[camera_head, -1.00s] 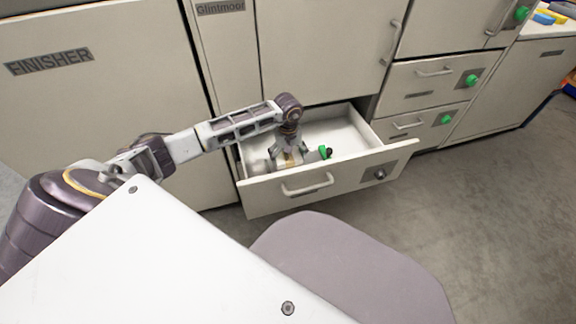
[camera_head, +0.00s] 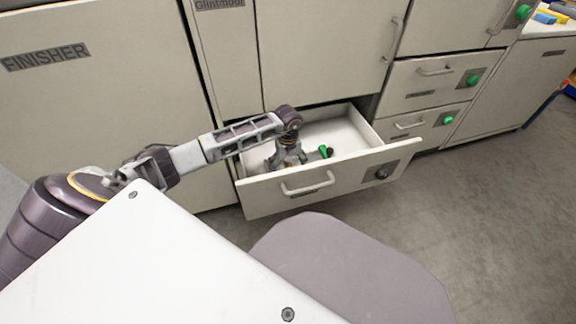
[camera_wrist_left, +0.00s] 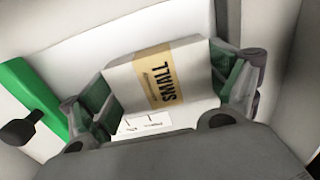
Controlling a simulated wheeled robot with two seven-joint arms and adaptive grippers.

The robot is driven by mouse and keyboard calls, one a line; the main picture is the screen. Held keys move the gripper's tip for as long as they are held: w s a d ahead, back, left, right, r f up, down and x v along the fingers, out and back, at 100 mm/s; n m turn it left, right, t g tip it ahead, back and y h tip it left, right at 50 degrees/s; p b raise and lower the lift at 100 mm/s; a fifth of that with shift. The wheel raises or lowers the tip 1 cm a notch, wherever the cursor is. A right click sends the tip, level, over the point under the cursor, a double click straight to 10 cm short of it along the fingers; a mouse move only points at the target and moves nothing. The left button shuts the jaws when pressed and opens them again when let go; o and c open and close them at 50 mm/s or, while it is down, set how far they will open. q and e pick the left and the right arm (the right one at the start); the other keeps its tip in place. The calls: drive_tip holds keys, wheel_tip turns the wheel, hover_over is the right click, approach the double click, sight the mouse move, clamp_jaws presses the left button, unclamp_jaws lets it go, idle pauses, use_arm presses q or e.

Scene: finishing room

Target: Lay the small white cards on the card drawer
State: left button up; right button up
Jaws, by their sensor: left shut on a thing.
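The small white cards (camera_wrist_left: 125,82) show in the left wrist view as a pack with a yellow band reading SMALL. My left gripper (camera_wrist_left: 168,98) is shut on the pack, one green-padded finger at each side. In the head view my left gripper (camera_head: 287,160) points down inside the open card drawer (camera_head: 345,179), near its left side. The pack cannot be made out there. Whether it touches the drawer floor I cannot tell. A white label (camera_wrist_left: 148,123) with small print shows just below the pack in the wrist view. My right gripper is not in view.
A green piece with a black knob (camera_head: 325,152) is in the drawer, right of the gripper; it also shows in the wrist view (camera_wrist_left: 32,92). The drawer's back right looks clear. Closed drawers with green knobs (camera_head: 447,118) stand to the right.

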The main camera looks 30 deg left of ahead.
sight(288, 165)
use_arm(q)
drive_tip(key=shift+f, duration=0.25)
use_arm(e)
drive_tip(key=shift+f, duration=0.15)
use_arm(q)
drive_tip(key=o, duration=0.9)
drive_tip(key=shift+o, duration=0.2)
drive_tip(key=shift+r, duration=0.1)
drive_tip(key=shift+r, duration=0.4)
wheel_tip(288, 165, up, 12)
drive_tip(key=p, duration=0.4)
drive_tip(key=shift+f, duration=0.15)
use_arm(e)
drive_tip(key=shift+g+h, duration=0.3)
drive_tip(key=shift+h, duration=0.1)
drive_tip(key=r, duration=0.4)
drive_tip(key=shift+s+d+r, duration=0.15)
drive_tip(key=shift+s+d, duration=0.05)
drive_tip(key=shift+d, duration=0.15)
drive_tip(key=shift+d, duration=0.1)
